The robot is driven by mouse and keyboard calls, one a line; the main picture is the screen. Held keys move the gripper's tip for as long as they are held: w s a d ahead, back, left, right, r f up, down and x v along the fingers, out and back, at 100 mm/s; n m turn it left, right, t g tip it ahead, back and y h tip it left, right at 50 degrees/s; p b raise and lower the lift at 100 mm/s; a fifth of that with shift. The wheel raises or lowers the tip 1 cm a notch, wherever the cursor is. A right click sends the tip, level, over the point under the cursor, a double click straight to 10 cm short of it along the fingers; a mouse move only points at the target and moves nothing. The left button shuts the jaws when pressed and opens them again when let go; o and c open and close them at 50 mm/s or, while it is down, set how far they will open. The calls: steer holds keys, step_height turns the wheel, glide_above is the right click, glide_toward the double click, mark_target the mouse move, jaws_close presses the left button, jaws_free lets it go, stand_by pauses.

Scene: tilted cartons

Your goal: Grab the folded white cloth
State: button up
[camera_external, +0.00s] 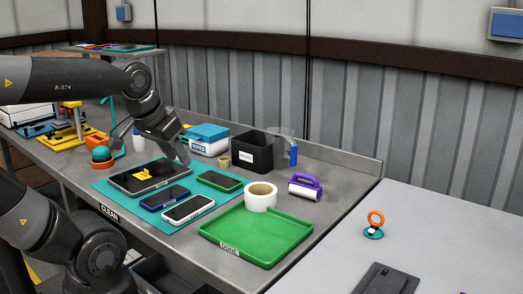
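I cannot make out a folded white cloth anywhere in the external view. My gripper (181,152) hangs over the back of the teal mat (105,188), tilted down to the right, above and beside a dark tablet (128,184). It is small and seen at an angle, so I cannot tell whether its fingers are apart or hold anything. A blue and white box (208,138) stands just right of it.
Several phones, such as a white-edged one (188,209), lie on the mat. A green tray (255,240), white roll (260,197), purple-handled roller (305,187) and black bin (252,152) stand to the right. The light table (440,225) has bare room.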

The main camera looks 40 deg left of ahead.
steer(key=shift+o, duration=0.4)
steer(key=o, duration=1.1)
